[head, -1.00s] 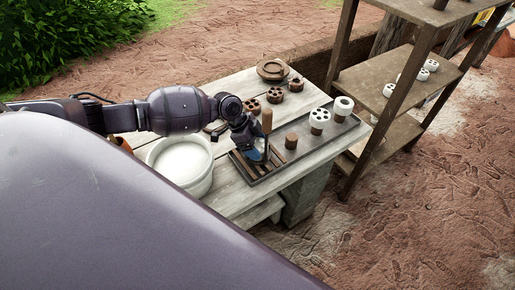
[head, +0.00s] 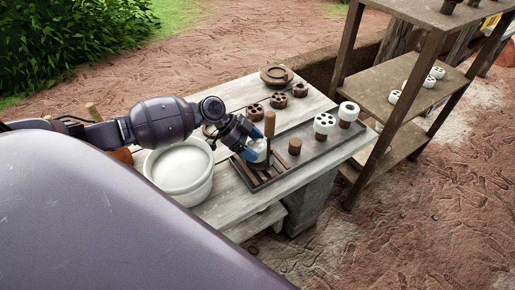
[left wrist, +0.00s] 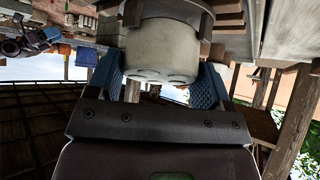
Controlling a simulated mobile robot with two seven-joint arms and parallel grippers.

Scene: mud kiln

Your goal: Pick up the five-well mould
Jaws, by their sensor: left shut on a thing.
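My left gripper (head: 257,154) has blue fingers and is shut on a pale, round mould (head: 260,147) at the near end of the dark tray. In the left wrist view the mould (left wrist: 160,48) sits between both blue fingers, and several shallow wells show on its face. I cannot count all of its wells, nor tell whether it still touches what is under it. A white mould with several dark holes (head: 324,122) stands on a brown peg in the tray. Another white mould with one large opening (head: 348,111) stands beside it. My right gripper is not in view.
The dark tray (head: 318,148) holds a slatted rack (head: 263,178), a bare brown peg (head: 295,146) and an upright wooden handle (head: 269,124). A white tub (head: 180,190) stands left of it. Brown holed pieces (head: 278,100) lie behind. Wooden shelves (head: 420,75) rise at the right.

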